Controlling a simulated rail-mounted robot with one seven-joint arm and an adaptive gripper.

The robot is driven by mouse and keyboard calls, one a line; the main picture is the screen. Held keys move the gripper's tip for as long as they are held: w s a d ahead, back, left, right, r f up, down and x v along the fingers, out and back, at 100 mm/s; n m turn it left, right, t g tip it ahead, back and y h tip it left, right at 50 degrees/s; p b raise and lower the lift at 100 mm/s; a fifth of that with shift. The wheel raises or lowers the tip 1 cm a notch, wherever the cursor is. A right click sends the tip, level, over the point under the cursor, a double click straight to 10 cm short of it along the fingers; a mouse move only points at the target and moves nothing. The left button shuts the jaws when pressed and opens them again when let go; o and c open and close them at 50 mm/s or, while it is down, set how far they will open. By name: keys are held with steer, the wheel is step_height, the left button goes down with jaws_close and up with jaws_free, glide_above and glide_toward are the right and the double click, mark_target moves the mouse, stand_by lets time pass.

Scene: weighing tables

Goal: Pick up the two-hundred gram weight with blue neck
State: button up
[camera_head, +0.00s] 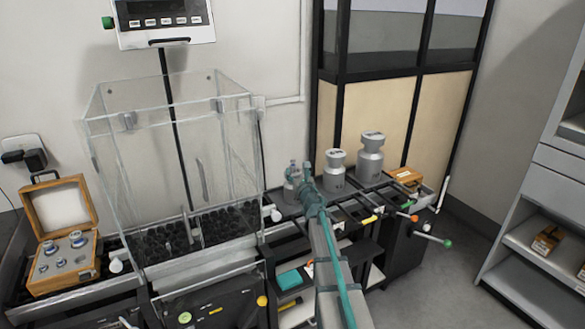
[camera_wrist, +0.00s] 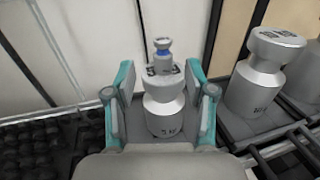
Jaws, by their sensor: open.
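The small weight with the blue neck (camera_wrist: 163,57) stands upright on top of a larger silver weight (camera_wrist: 165,115) in the wrist view. My gripper (camera_wrist: 160,85) is open, with one teal finger on each side of this stack in the picture. Clear gaps show between the fingers and the small weight. In the head view, my gripper (camera_head: 308,183) is in front of the larger weight (camera_head: 290,190) and partly hides it. The blue neck cannot be made out there.
Two more large weights (camera_head: 335,171) (camera_head: 370,158) stand to the right on the black racked table. A clear balance enclosure (camera_head: 170,150) is at the left. A wooden box of small weights (camera_head: 60,285) lies open at far left; a closed wooden box (camera_head: 407,177) sits right.

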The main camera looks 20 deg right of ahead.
mark_target(293, 164)
steer(key=shift+w+d+f+p, duration=0.15)
steer(key=shift+w+d, duration=0.1)
steer(key=shift+w, duration=0.9)
steer(key=shift+w+d+r+p, duration=0.1)
steer(key=shift+w+d+p, duration=0.15)
steer(key=shift+w, duration=0.85)
steer(key=shift+w+d+f+p, duration=0.1)
steer(key=shift+w+d, duration=0.15)
steer(key=shift+w, duration=0.9)
steer(key=shift+c, duration=0.2)
jaws_close()
